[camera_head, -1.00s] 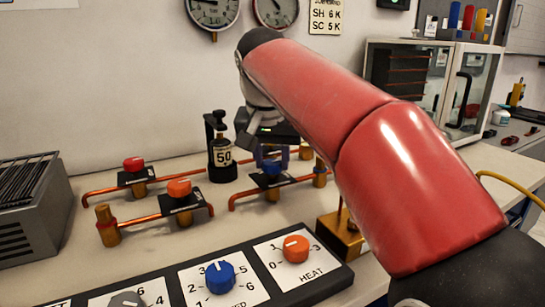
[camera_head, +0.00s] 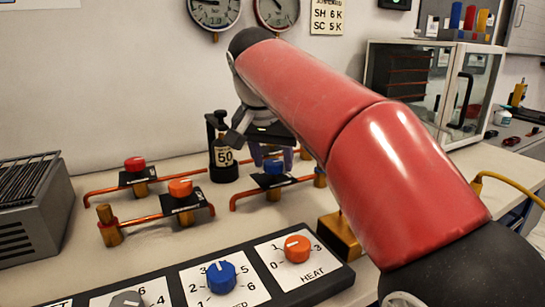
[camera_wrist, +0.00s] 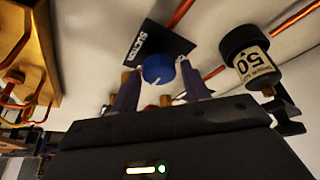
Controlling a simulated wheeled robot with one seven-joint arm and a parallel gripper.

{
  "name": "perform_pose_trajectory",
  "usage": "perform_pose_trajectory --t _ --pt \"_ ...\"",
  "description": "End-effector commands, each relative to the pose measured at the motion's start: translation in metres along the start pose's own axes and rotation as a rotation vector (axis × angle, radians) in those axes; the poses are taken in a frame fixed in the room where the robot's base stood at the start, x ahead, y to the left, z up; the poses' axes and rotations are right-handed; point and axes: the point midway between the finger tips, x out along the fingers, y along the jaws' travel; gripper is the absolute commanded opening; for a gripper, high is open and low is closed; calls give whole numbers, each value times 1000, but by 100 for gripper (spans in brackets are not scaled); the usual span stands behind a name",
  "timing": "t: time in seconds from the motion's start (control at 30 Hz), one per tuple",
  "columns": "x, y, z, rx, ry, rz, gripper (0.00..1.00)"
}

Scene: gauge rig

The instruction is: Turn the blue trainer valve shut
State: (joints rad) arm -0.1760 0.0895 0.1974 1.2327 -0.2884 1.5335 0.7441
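The blue trainer valve (camera_head: 273,167) is a round blue knob on a black plate over a copper pipe. In the wrist view the blue knob (camera_wrist: 158,69) shows a white pointer line, and its plate reads SUCTION or similar, partly hidden. My gripper (camera_head: 272,158) is right above the knob in the head view. In the wrist view my gripper (camera_wrist: 160,84) has its two purple-grey fingers apart, one on each side of the knob. A gap seems to show between the fingers and the knob; contact cannot be made out.
Red (camera_head: 135,163) and orange (camera_head: 180,187) valves sit on copper pipes to the left. A black cylinder marked 50 (camera_head: 223,158) stands close beside my gripper. A brass block (camera_head: 340,236) is nearer right. A dial panel (camera_head: 252,268) lies in front.

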Motion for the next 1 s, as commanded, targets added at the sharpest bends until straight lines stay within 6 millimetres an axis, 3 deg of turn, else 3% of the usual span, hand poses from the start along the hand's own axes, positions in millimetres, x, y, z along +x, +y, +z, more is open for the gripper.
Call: perform_pose_trajectory --t 0.1,0.43,0.73,1.0 --pt "0 0 0 -1 0 0 58" --pt "-6 0 0 -1 0 0 58" --pt "-55 -1 0 -1 2 -3 58" --pt "-77 -1 0 -1 0 -1 58"
